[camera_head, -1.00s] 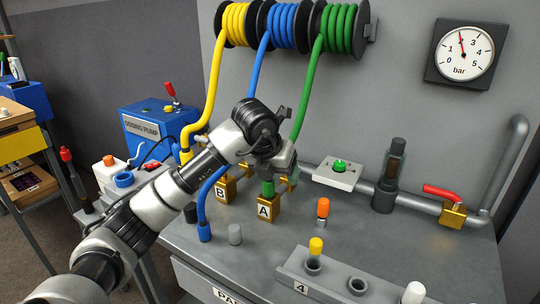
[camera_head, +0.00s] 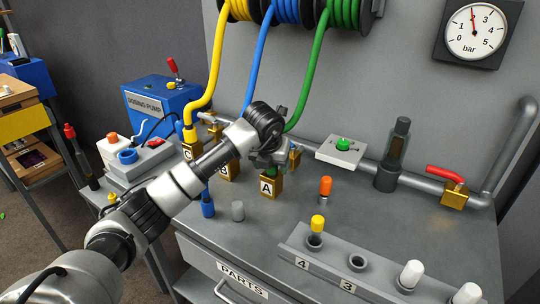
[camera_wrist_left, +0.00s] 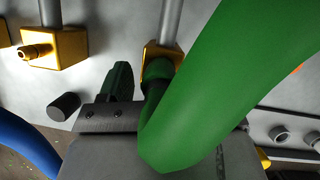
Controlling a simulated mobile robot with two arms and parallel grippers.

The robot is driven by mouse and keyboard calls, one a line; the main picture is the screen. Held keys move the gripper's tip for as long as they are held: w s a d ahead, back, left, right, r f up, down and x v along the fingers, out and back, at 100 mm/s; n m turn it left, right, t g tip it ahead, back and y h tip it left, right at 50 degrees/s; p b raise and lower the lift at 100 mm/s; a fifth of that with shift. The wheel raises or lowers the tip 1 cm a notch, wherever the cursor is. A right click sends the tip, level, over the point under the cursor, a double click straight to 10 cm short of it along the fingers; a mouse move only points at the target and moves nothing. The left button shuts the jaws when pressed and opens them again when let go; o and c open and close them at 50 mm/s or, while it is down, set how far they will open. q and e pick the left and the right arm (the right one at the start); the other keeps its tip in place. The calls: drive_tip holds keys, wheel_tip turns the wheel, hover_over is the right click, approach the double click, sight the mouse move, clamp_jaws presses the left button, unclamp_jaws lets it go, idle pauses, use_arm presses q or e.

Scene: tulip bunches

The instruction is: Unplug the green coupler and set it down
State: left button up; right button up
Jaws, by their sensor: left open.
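The green hose (camera_head: 305,85) runs down from its reel to the brass block marked A (camera_head: 267,188). The green coupler (camera_head: 272,171) at its end sits at the top of block A, mostly hidden by my left gripper (camera_head: 270,160). The left gripper is open, close around or beside the coupler; I cannot tell which. In the left wrist view the green hose (camera_wrist_left: 215,70) crosses close in front of the gripper, and the coupler (camera_wrist_left: 158,70) meets a brass block (camera_wrist_left: 168,52). My right gripper is not in view.
A grey cap (camera_head: 237,211), an orange-topped plug (camera_head: 325,188) and a numbered rack (camera_head: 330,262) stand on the bench. A grey pipe with a red-handled valve (camera_head: 452,190) runs behind. The bench right of block A has free room.

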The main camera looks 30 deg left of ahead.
use_arm(q)
drive_tip(key=shift+f, duration=0.15)
drive_tip(key=shift+c, duration=0.5)
drive_tip(key=c, duration=1)
drive_tip(key=shift+r, duration=0.35)
drive_tip(key=shift+r+p, duration=1.15)
drive_tip(key=shift+r, duration=0.3)
drive_tip(key=shift+r+p, duration=1.3)
drive_tip(key=shift+r, duration=0.7)
